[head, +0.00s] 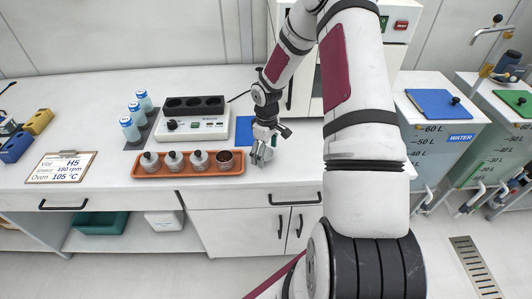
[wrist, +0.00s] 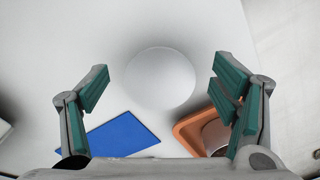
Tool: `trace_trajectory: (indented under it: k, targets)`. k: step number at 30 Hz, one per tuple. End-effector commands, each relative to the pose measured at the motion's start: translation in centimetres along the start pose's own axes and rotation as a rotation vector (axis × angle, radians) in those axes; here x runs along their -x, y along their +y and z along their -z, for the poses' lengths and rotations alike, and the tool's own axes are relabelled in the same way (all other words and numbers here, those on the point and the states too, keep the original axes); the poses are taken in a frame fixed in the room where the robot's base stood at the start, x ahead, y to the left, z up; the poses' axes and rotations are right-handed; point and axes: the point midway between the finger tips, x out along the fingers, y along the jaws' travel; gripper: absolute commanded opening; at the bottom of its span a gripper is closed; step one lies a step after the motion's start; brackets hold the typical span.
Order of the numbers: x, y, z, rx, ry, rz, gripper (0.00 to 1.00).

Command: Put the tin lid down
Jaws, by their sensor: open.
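A plain pale round disc, which looks like the tin lid (wrist: 160,78), lies flat over the white bench in the wrist view. It is between and beyond my fingertips, with clear gaps on both sides. My gripper (wrist: 165,85) is open and touches nothing that I can see. In the head view my gripper (head: 262,157) points down at the bench just right of the orange tray (head: 188,174). I cannot make out the lid there. An open tin (head: 225,161) with brown contents stands at the tray's right end; it partly shows in the wrist view (wrist: 215,134).
Several lidded pots (head: 175,160) share the tray. A blue mat (head: 244,131) lies behind my gripper, beside a white device with a black top (head: 192,124). Blue-capped bottles (head: 131,129) stand further left. The bench (head: 305,165) is bare to the right of my gripper.

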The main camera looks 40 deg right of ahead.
Motion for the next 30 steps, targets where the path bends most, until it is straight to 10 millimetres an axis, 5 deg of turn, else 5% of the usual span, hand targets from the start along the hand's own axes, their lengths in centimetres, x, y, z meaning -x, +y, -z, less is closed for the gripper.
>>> trace_trajectory:
  k: [15,23,30]
  targets:
    - [9.6,0.1,0.0,-0.001,0.002,-0.003,0.8]
    - [12.0,-0.1,0.0,0.0,-0.001,-0.006,0.8]
    - [18.3,-3.2,0.0,-0.026,-0.009,-0.094,0.8]
